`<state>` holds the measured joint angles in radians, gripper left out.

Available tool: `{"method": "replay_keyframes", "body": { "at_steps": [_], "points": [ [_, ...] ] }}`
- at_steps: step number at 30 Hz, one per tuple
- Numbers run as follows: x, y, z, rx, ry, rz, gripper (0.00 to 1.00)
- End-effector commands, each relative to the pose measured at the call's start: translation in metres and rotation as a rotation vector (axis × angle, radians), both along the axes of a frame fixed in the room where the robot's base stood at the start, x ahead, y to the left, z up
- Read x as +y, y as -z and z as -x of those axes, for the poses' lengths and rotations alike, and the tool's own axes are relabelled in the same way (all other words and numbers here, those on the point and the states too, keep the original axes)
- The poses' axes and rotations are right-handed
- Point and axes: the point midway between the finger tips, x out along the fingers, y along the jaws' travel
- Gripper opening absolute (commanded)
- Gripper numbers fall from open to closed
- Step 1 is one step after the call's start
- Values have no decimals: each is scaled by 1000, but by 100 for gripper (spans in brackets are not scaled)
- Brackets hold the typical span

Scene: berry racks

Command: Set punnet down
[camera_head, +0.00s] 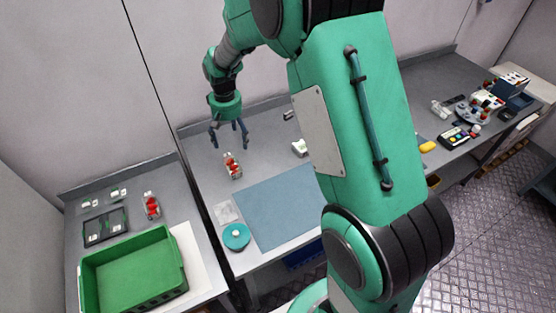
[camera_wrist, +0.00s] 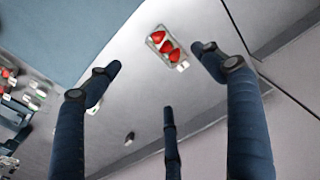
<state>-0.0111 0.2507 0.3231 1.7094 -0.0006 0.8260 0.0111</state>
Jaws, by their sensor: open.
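A small clear punnet (camera_head: 233,168) with red berries stands on the grey worktop, behind the blue-grey mat. My gripper (camera_head: 229,142) is above and slightly behind it, with its fingers pointing down and spread. In the wrist view my gripper (camera_wrist: 157,65) shows its dark fingers wide apart and empty. The punnet (camera_wrist: 166,45) appears there beyond the fingertips, between the left and right fingers, with a white label at one end. No finger appears to touch it. A second punnet with red berries (camera_head: 151,206) stands on the left table.
The left table holds a green crate (camera_head: 177,271) and a dark tray (camera_head: 104,227). On the middle worktop are a flat mat (camera_head: 275,205), a round teal item (camera_head: 236,236) and a small white device (camera_head: 300,147). Several small items crowd the right end. The mat is clear.

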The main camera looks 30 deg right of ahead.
Motion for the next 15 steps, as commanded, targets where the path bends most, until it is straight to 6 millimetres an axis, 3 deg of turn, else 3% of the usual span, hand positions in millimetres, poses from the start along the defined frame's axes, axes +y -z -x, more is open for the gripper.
{"method": "replay_keyframes", "body": {
  "at_steps": [6,15],
  "points": [
    [-1,-64,34,-59,0,-1,81],
    [-3,-141,97,-142,0,-1,81]
  ]
}}
